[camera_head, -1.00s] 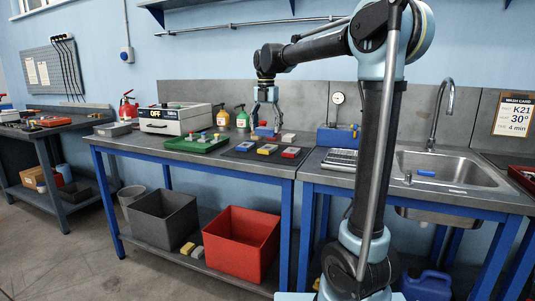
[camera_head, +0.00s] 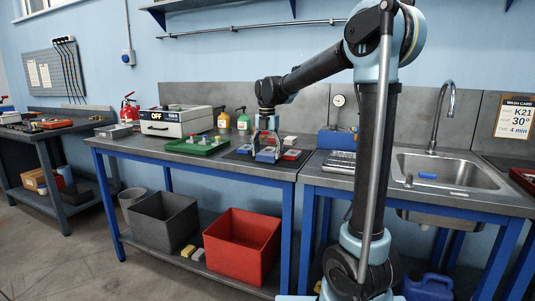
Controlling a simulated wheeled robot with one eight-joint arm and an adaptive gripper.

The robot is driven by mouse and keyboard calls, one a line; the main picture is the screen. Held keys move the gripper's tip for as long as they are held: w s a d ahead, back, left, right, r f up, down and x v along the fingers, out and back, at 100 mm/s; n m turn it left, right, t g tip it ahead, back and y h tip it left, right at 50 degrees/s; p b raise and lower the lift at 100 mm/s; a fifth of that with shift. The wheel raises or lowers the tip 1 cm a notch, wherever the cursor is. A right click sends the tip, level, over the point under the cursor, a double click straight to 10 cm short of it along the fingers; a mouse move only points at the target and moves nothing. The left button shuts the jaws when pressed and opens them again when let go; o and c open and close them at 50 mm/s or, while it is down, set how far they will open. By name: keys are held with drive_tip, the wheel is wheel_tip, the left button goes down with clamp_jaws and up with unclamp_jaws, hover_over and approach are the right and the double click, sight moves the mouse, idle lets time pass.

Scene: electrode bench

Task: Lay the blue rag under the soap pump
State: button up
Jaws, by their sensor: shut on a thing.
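My gripper (camera_head: 267,147) points down over the dark mat (camera_head: 238,157) on the bench. It is shut on a small blue piece (camera_head: 267,156), low over the mat or touching it; I cannot tell which. The piece is too small to tell whether it is cloth. Nothing blue shows under either. Another blue piece (camera_head: 426,176) lies in the sink.
A red piece (camera_head: 292,155) and a pale piece (camera_head: 290,141) lie right of my gripper; another blue piece (camera_head: 244,149) is left of it. A green tray (camera_head: 180,149) and a white box marked OFF (camera_head: 175,122) stand farther left. The sink (camera_head: 450,172) is at right.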

drive_tip(key=o, duration=0.9)
